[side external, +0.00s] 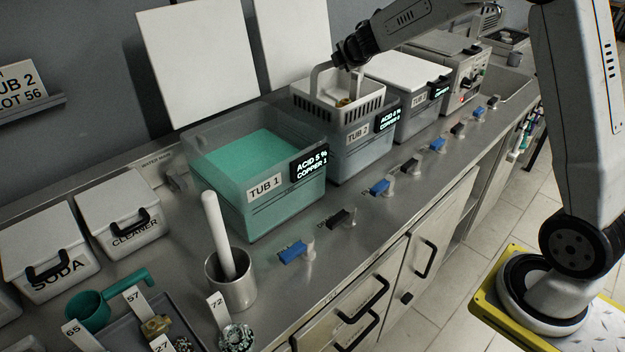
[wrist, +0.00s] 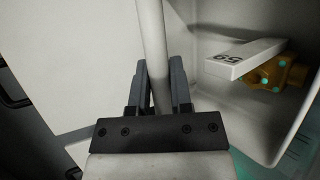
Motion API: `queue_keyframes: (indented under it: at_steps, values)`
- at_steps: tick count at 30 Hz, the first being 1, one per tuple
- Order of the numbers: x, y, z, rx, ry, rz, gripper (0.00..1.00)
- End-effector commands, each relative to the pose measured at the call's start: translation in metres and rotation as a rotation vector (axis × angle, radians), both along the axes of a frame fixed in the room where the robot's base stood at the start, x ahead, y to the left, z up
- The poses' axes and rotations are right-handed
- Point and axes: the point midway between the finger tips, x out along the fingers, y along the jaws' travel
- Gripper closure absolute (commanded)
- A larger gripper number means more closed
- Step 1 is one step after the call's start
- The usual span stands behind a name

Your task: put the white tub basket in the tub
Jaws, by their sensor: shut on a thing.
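The white tub basket (side external: 338,106) has slotted sides and a tall handle. In the side external view it is at the top of Tub 2 (side external: 352,151); I cannot tell if it rests on the rim. My gripper (side external: 347,62) is shut on the basket's handle, which shows as a white bar between the fingers (wrist: 160,88) in the wrist view. Tub 1 (side external: 262,196) is open and holds green liquid. Tub 2's liquid is mostly hidden.
White lids (side external: 198,62) stand upright behind the tubs. A closed tub (side external: 408,97) and a control box (side external: 455,70) stand to the right. Blue and black valve handles line the counter front. A mortar with pestle (side external: 231,277) and the soda (side external: 45,250) and cleaner (side external: 133,213) boxes are at left.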

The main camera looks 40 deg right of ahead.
Motion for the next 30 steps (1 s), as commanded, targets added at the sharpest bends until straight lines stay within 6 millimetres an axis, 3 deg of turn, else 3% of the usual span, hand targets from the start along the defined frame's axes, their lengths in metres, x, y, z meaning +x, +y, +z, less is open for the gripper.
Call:
queue_keyframes:
  at_steps: [30]
  values:
    - [0.000, 0.000, -0.028, -0.002, -0.002, 0.002, 1.00]
